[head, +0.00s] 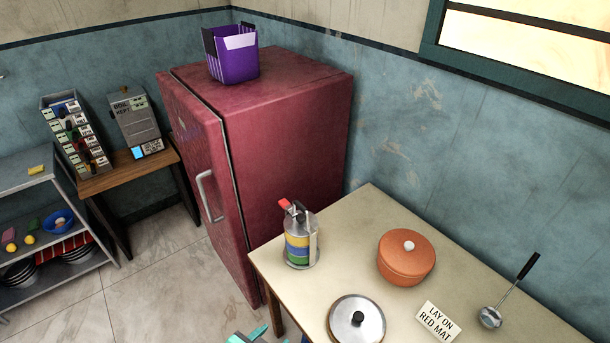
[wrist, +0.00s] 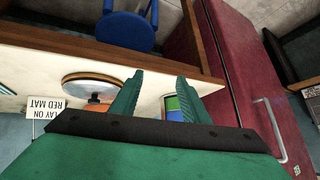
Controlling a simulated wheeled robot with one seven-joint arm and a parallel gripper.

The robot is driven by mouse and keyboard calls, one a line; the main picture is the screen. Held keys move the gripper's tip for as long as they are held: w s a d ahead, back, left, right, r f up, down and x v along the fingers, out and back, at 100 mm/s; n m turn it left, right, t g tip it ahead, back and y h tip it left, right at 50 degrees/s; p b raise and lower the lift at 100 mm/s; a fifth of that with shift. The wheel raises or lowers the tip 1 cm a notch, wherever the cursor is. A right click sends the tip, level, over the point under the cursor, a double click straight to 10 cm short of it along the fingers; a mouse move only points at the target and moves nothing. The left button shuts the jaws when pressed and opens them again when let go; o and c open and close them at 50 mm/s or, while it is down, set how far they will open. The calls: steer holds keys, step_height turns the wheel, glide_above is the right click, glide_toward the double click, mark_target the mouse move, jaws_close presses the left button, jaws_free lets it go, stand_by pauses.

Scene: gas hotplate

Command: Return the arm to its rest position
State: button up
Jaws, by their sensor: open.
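My gripper (wrist: 158,82) is open in the wrist view, its two green fingers apart with nothing held between them. The pale tabletop shows behind the fingers. In the head view only a small teal part of my gripper (head: 250,336) shows at the bottom edge, in front of the table's near left corner; the rest of it is cut off.
The table (head: 375,215) bears a striped canister (head: 300,247), an orange lidded pot (head: 406,262), a loose lid (head: 356,318), a ladle (head: 490,317) and a sign (head: 438,321). A red fridge (head: 290,140) stands left of it. A blue chair (wrist: 128,28) shows in the wrist view.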

steer(key=s+a+f+n+t, duration=0.1)
steer(key=s+f+n+t, duration=0.2)
steer(key=s, duration=1.1)
steer(key=s+d+r+n+t+y, duration=0.2)
steer(key=s+d+r+n+t, duration=0.2)
steer(key=d, duration=0.5)
step_height(320, 180, up, 4)
steer(key=s, duration=0.2)
steer(key=shift+s+d+t+y, duration=0.2)
steer(key=shift+s+t+y, duration=0.1)
steer(key=shift+s+y, duration=0.1)
steer(key=shift+s+d+f, duration=0.1)
steer(key=shift+d, duration=0.05)
steer(key=shift+s, duration=0.1)
